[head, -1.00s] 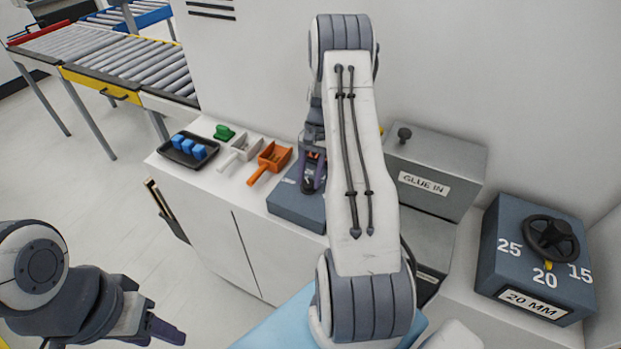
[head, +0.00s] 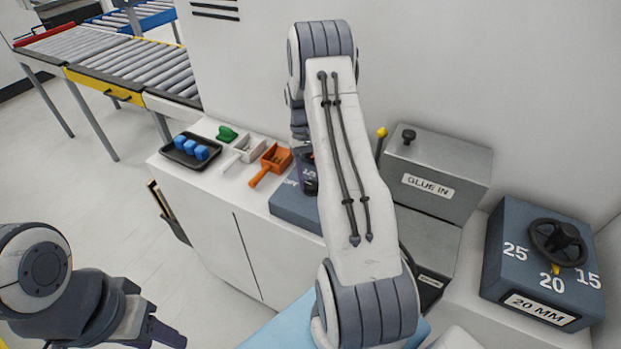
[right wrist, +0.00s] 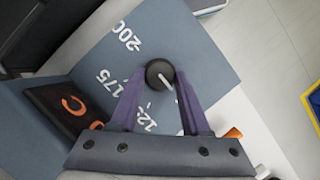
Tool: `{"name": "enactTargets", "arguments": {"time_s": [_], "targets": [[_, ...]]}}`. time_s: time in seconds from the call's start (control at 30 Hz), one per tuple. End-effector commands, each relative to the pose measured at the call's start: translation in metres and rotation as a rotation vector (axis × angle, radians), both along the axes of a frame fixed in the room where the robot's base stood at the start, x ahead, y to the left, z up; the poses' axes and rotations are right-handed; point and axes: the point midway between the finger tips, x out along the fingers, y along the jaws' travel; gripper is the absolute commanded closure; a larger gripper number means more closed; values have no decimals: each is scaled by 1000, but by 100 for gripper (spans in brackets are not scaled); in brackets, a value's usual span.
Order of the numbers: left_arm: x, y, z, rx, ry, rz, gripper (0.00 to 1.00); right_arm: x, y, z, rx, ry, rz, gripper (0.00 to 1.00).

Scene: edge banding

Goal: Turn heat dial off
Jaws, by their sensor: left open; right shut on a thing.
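The heat dial (right wrist: 157,70) is a dark round knob with a white pointer line, on a blue-grey box (right wrist: 205,45) marked with 200, 175 and a partly hidden number. My right gripper (right wrist: 161,82) has its purple fingers shut on the dial, one on each side. The pointer slants toward the lower right in the right wrist view. In the head view the box (head: 292,208) shows at the counter's left part, and my right arm hides the dial. My left gripper (head: 165,335) is open and empty at the lower left, away from the counter.
A black tray with blue blocks (head: 190,148), a green item (head: 227,133), a white scoop (head: 246,150) and an orange scoop (head: 270,165) lie left of the box. The glue box (head: 438,165) and the 20 MM wheel box (head: 520,270) stand right.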

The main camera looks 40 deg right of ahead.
Motion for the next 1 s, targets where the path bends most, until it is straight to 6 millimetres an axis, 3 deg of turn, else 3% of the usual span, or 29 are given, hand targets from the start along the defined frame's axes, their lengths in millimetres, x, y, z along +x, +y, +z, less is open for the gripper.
{"name": "enactTargets", "arguments": {"time_s": [0.5,0.53,0.6,1.0], "targets": [[0,0,0,0,0,0,50,1,-1,1,-3,-4,23,100],[0,0,0,0,0,0,50,1,-1,1,-2,-5,23,50],[0,0,0,0,0,0,50,1,0,1,-2,-5,23,24],[0,0,-3,0,0,0,50,3,-1,4,-2,-4,21,24]]}}
